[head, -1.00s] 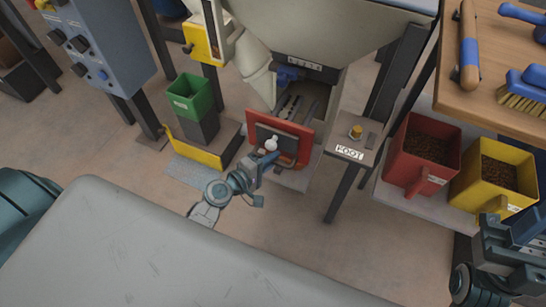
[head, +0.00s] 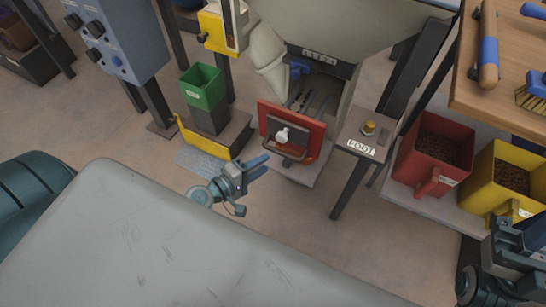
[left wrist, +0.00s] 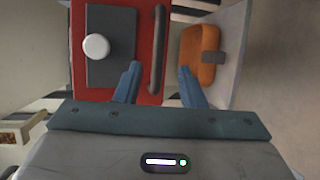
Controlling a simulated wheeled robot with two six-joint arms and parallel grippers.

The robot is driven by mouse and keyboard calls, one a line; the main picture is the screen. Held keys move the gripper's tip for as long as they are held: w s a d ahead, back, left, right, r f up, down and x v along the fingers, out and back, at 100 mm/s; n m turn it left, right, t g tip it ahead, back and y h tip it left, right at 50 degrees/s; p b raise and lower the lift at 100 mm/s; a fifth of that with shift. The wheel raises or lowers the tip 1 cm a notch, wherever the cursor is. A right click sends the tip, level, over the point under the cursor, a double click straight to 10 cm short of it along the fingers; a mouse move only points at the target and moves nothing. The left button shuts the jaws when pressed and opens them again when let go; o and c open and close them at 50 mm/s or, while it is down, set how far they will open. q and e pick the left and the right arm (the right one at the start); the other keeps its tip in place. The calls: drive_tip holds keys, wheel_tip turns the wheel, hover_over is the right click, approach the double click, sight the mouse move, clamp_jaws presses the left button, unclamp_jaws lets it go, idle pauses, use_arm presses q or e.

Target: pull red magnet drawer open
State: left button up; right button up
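The red drawer front (head: 312,142) is at the foot of the hopper housing in the head view. It carries a dark plate, a white knob (head: 282,135) and a dark bar handle (head: 288,155). Dark rods (head: 308,100) show behind the front, below the housing.
A post marked FOOT (head: 364,145) stands just right of the drawer. A green bin (head: 203,88) on a yellow-edged base stands to the left. Red (head: 436,150) and yellow (head: 500,184) bins stand at right.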

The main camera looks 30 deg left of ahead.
use_arm(q)
drive_tip(key=v, duration=0.3)
drive_tip(key=shift+s+a+b, duration=0.1)
drive_tip(key=shift+b, duration=0.2)
